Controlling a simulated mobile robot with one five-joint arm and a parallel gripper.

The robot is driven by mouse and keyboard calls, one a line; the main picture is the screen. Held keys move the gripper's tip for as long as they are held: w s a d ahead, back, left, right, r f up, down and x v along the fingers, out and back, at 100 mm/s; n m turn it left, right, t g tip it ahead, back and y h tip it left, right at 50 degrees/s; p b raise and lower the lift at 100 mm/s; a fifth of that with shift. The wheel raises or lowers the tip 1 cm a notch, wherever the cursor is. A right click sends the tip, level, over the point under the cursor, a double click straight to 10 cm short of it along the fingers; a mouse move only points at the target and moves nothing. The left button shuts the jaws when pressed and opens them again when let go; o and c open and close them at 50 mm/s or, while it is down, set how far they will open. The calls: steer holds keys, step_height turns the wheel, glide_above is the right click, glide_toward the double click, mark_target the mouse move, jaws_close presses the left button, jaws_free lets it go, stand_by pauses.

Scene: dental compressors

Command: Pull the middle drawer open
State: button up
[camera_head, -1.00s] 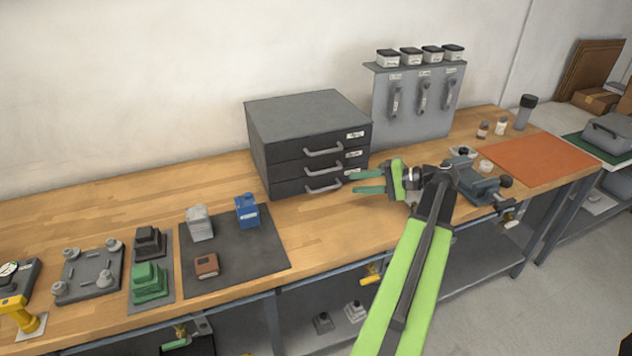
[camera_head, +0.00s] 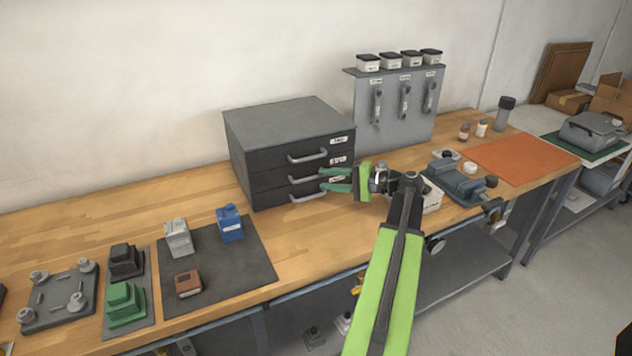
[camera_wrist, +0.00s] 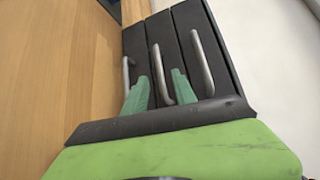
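The dark grey drawer cabinet (camera_head: 290,118) stands on the wooden bench with three stacked drawers, all shut. The middle drawer (camera_head: 272,181) has a grey bar handle (camera_head: 304,179), which also shows in the wrist view (camera_wrist: 157,67). My gripper (camera_head: 334,180) is at the right part of the cabinet front, its green fingers pointing at it. In the wrist view my gripper (camera_wrist: 157,86) is open, with one finger on each side of the lower end of the middle handle. I cannot tell whether the fingers touch the handle.
The top handle (camera_wrist: 201,62) and bottom handle (camera_wrist: 127,75) lie close outside the fingers. A vise (camera_head: 458,185) and orange mat (camera_head: 522,160) are to the right. A dark mat (camera_head: 215,270) with small blocks lies in front to the left.

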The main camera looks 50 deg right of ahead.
mark_target(314, 178)
steer(key=x, duration=0.4)
steer(key=shift+w, duration=0.1)
steer(key=shift+c, duration=0.2)
jaws_close()
stand_by(1.1)
